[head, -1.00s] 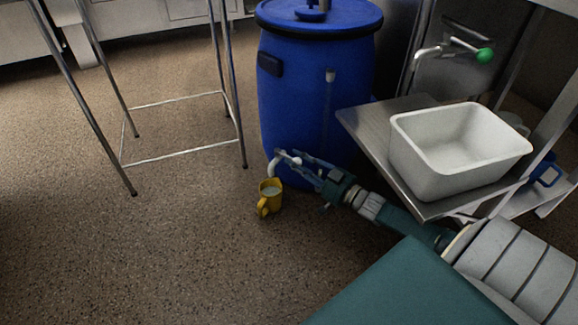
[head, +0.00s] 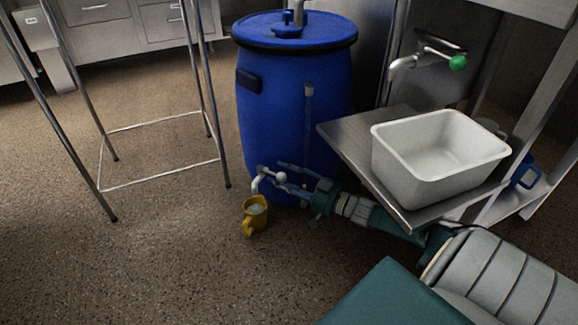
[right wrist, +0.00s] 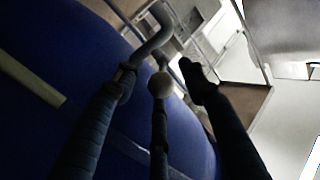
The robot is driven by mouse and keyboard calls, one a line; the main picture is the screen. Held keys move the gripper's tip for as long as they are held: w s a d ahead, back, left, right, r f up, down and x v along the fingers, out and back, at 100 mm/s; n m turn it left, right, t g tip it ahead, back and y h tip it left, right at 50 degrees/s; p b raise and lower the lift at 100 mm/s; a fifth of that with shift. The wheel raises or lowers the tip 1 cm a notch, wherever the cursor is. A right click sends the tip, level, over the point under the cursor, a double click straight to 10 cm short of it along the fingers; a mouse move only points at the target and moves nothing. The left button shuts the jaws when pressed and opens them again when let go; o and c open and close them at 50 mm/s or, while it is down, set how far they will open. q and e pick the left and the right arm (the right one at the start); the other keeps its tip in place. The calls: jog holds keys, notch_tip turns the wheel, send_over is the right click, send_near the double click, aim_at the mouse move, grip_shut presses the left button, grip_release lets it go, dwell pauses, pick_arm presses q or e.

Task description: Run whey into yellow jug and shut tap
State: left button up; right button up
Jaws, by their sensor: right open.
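A blue barrel (head: 270,105) stands on the floor with a metal tap (head: 264,176) low on its side. The tap's handle ends in a pale round knob (head: 281,177). The yellow jug (head: 255,222) is below the spout, its handle towards me, with pale liquid showing inside. My right gripper (head: 283,176) is open at the tap, its fingers on either side of the knob. In the right wrist view the knob (right wrist: 161,85) shows between the spread fingers, with the curved spout (right wrist: 153,43) beyond. I cannot tell whether liquid is running. My left gripper is not in view.
A white basin (head: 440,180) sits on a steel shelf (head: 350,150) close above my right arm. A wall tap with a green knob (head: 458,62) is behind it. A metal frame stand (head: 160,187) is at the left. The floor (head: 120,275) in front is clear.

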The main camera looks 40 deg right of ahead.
jog(key=v, duration=1.1)
jog(key=shift+s, duration=0.35)
jog(key=shift+d+r, duration=0.1)
